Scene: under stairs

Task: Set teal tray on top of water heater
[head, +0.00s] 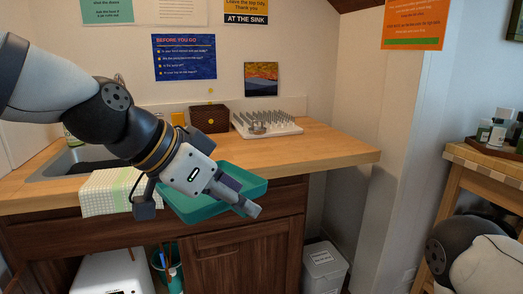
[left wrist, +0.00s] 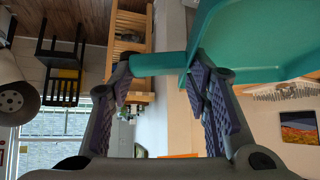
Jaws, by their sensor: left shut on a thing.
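The teal tray (head: 192,210) is in the air in front of the counter's front edge in the head view. My left gripper (head: 246,207) is shut on the tray's rim, partly covering the tray. In the left wrist view the tray (left wrist: 262,45) fills the upper right, and a teal edge of it lies between the two fingers of the gripper (left wrist: 162,75). A white box-shaped appliance (head: 112,274) stands under the counter at the lower left, probably the water heater; its lower part is cut off by the frame. My right gripper is out of view.
A teal bucket (head: 172,275) stands beside the white appliance. A white bin (head: 323,268) stands right of the cabinet door.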

